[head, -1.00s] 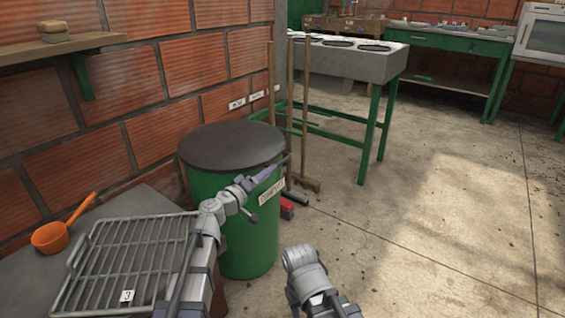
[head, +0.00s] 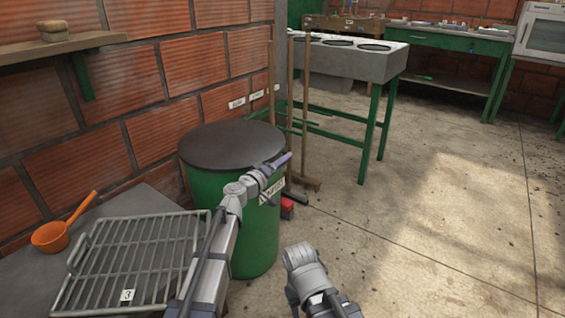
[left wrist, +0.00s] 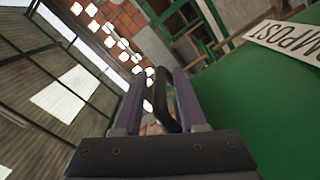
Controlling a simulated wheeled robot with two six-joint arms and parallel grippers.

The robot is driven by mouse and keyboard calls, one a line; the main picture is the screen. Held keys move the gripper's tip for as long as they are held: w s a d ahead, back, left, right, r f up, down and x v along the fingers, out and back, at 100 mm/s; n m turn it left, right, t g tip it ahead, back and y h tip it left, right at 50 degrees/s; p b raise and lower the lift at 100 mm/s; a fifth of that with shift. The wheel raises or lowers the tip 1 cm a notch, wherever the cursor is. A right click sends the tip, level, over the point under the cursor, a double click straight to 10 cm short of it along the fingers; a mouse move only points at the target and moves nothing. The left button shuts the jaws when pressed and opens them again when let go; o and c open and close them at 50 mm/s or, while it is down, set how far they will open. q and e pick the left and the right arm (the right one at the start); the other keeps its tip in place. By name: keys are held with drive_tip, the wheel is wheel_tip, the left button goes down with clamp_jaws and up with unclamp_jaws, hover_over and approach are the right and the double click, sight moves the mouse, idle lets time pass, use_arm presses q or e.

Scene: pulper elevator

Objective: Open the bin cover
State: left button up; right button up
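The bin (head: 205,190) is a green drum standing by the brick wall, with a white label reading partly "COMPOST" (left wrist: 290,42). Its round dark grey cover (head: 230,143) lies flat on top, closed. My left gripper (head: 279,165) is at the right side of the bin, near the cover's rim. In the left wrist view its two purple fingers (left wrist: 158,85) stand apart, with a black curved bar (left wrist: 163,103) between them, probably a handle. I cannot tell whether the fingers touch it. Of my right arm only grey links show; its gripper is not visible.
A wire rack (head: 130,262) and an orange scoop (head: 55,235) lie on the grey ledge at left. Wooden poles (head: 306,110) and a red object (head: 287,208) stand just behind the bin. A sink on green legs (head: 365,65) is further back. The floor at right is clear.

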use_arm(q)
clamp_jaws()
idle(1.2)
